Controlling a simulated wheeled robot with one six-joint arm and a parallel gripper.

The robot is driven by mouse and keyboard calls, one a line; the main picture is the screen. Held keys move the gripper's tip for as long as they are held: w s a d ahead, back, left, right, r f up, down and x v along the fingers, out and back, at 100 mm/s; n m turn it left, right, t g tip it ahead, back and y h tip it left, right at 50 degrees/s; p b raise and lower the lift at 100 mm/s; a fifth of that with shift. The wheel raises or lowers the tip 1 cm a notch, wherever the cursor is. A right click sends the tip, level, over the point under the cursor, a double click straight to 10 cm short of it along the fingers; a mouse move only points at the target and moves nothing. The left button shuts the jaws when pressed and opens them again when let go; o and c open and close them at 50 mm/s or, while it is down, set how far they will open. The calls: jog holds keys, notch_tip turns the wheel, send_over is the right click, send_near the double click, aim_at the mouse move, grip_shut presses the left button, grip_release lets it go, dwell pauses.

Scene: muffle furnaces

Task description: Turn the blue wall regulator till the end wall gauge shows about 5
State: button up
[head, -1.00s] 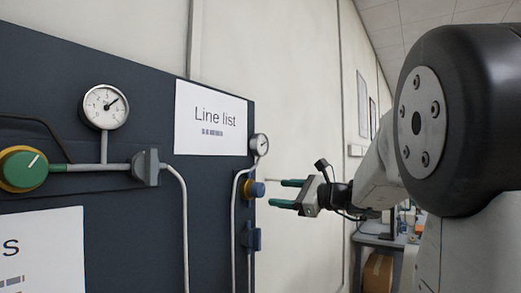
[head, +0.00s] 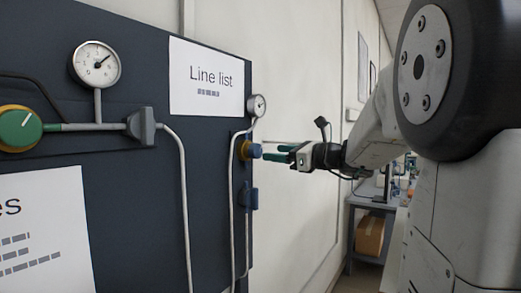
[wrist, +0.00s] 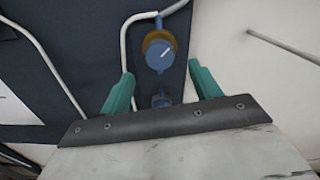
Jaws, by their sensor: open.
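The blue regulator knob (head: 254,151) with its yellow-brown collar sits at the right end of the dark wall panel. In the wrist view the blue knob (wrist: 160,55) faces me, with a white line pointing up and to the right. The small round gauge (head: 257,105) above it is seen at a steep angle; its reading is too small to tell. My gripper (head: 276,152) is open, its green fingers pointing left at the knob and close to it. In the wrist view my gripper's fingers (wrist: 163,88) stand on either side below the knob, apart from it.
A green knob (head: 20,128) and a larger gauge (head: 95,63) are on the panel's left. A blue valve (head: 250,198) sits below the blue knob. Thin pipes (head: 186,210) run down the panel. A shelf with a cardboard box (head: 369,236) stands at the back right.

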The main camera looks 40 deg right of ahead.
aim_at(259, 151)
jog(key=x, duration=0.6)
jog(key=shift+w, duration=0.1)
jog(key=c, duration=1)
